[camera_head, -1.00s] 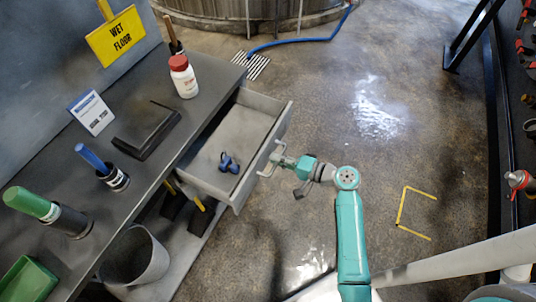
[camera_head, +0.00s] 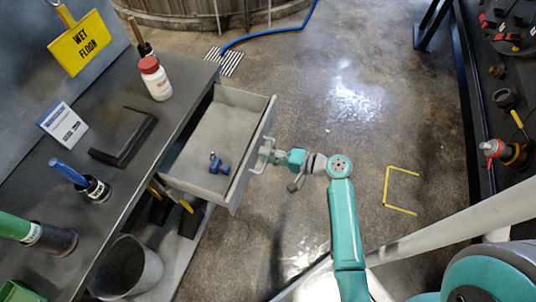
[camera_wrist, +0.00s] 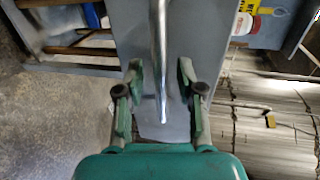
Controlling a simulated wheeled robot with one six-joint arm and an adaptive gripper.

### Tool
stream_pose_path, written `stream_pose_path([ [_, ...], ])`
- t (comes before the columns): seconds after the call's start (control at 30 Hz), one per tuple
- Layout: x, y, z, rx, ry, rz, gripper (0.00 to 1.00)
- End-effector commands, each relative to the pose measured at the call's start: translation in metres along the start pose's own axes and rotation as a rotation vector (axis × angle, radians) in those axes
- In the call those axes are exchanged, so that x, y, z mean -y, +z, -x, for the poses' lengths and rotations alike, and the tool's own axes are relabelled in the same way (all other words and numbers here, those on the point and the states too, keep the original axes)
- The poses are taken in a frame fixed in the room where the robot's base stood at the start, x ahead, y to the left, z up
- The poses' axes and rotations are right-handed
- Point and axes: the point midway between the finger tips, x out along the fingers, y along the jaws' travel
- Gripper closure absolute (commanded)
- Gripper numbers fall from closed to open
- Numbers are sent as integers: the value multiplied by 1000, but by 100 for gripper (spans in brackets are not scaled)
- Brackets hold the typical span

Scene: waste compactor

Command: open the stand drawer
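The stand drawer (camera_head: 241,195) is pulled well out from under the dark tabletop, and its inside shows. A small blue object (camera_head: 219,164) lies in it. Its metal handle (camera_head: 260,155) is on the front face. My gripper (camera_head: 272,156) is at the handle. In the wrist view, the handle bar (camera_wrist: 159,50) runs between the two fingers of my gripper (camera_wrist: 161,82), with a gap on each side. The fingers are apart around the bar. The grey drawer front (camera_wrist: 125,22) lies beyond them.
A grey bin (camera_head: 128,268) stands below. A blue hose (camera_head: 270,35) lies behind.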

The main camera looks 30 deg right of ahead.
Motion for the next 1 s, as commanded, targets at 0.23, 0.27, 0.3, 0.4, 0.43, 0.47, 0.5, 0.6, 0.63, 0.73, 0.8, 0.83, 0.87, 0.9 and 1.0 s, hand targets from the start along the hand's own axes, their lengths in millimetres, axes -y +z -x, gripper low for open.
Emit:
stream_pose_path([
  [0.23, 0, 0, 2, -1, -1, 1, 63],
  [0.27, 0, 0, 3, -1, -1, 0, 63],
  [0.3, 0, -1, 6, -2, -1, 0, 63],
  [0.4, 0, -1, 17, -4, -1, 0, 63],
  [0.43, 0, -1, 21, -5, -1, 0, 63],
  [0.47, 0, -1, 26, -5, -1, 0, 63],
  [0.5, 0, -1, 32, -5, -2, 0, 63],
  [0.6, 1, -2, 49, -6, -1, 1, 63],
  [0.63, 0, -2, 54, -6, -1, 1, 63],
  [0.73, 0, -2, 70, -6, -1, 0, 63],
  [0.8, 0, -2, 81, -6, 0, 0, 63],
  [0.83, 0, -1, 85, -5, 0, 0, 63],
  [0.87, 0, -1, 89, -5, 0, 0, 63],
  [0.9, 0, -1, 95, -4, 0, 0, 63],
  [1.0, 0, -1, 106, -3, -1, 0, 63],
])
